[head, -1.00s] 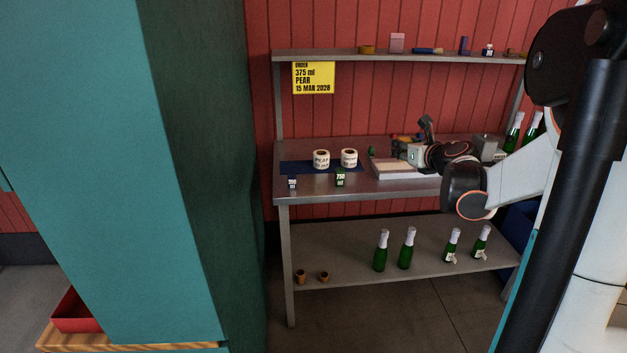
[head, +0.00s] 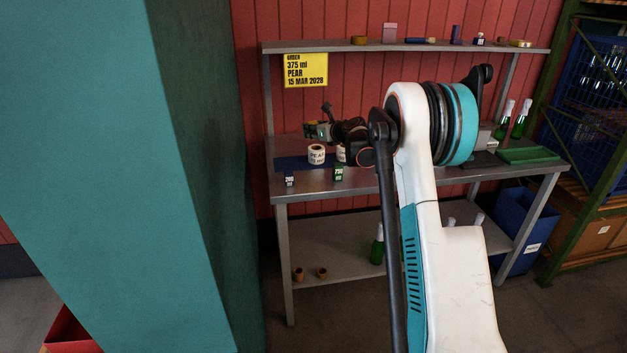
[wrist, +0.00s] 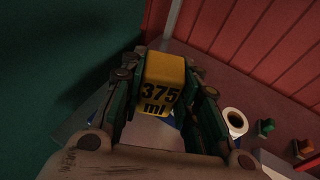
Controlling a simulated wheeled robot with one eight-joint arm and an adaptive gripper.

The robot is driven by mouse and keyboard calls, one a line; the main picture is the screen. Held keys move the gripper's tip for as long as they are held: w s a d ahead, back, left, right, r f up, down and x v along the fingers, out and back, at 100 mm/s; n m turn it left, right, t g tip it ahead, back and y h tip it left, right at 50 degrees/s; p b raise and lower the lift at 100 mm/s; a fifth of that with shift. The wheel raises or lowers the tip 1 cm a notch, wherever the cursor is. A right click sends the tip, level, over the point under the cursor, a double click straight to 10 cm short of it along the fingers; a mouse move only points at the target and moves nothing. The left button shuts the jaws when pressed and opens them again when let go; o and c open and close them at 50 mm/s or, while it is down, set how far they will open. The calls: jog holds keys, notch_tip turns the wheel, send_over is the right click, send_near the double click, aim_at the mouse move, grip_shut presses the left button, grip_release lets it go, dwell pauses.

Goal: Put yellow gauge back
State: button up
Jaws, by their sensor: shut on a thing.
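The yellow gauge (wrist: 165,70), marked "375 ml", is held between the fingers of my gripper (wrist: 163,84) in the wrist view. In the head view my gripper (head: 318,130) is above the left part of the bench, over the blue mat (head: 283,163). The gauge is too small to make out there.
A white label roll (head: 316,154) stands on the mat; a second is partly hidden by my arm. The upper shelf (head: 345,46) holds several small items. Green bottles (head: 520,122) stand at the bench's right.

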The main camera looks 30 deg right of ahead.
aim_at(314, 182)
notch_tip(314, 182, down, 19)
jog(key=b, duration=0.5)
jog(key=shift+r, duration=0.3)
jog(key=o, duration=0.7)
jog(key=shift+f, duration=0.2)
jog(key=o, duration=0.5)
jog(key=shift+c, duration=0.2)
jog(key=shift+r, duration=0.1)
